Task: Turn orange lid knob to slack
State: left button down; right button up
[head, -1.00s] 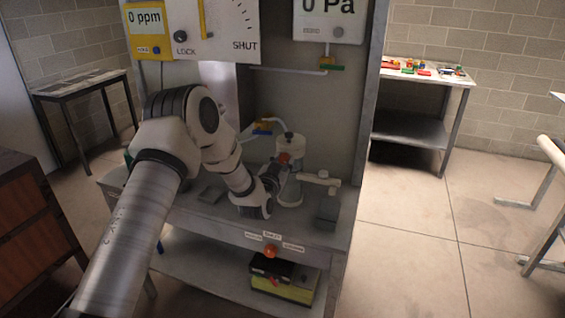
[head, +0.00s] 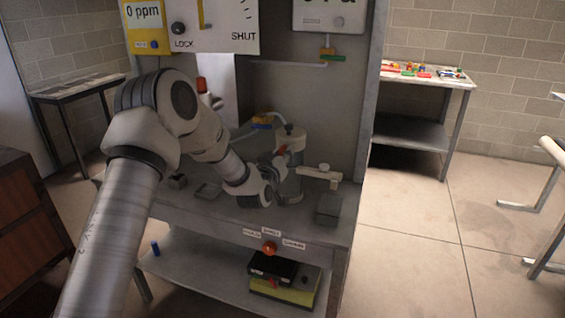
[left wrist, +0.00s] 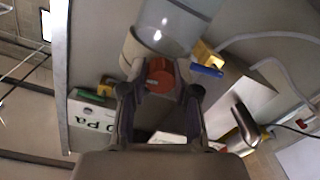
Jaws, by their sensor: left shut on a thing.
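The orange lid knob (left wrist: 160,75) is on the side of a pale cylindrical vessel (head: 291,150) on the bench. In the left wrist view it sits between the two fingers of my left gripper (left wrist: 160,92), which is shut on it. In the head view my left gripper (head: 278,172) is at the vessel's left side, and only a small red-orange part shows above it. The fingers and wrist hide part of the knob, and I cannot read any mark of its setting.
A pale pipe with a valve (head: 321,174) runs right from the vessel, above a dark grey block (head: 328,207). Open floor lies to the right.

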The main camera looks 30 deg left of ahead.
pick_arm(q)
jog(key=shift+r+n+h+b, duration=0.1)
jog(key=shift+n+h+b, duration=0.2)
jog(key=shift+n+b, duration=5.8)
jog(key=shift+n+p, duration=0.5)
jog(key=shift+n, duration=0.1)
jog(key=c, duration=0.9)
grip_release()
jog(key=shift+o, duration=0.2)
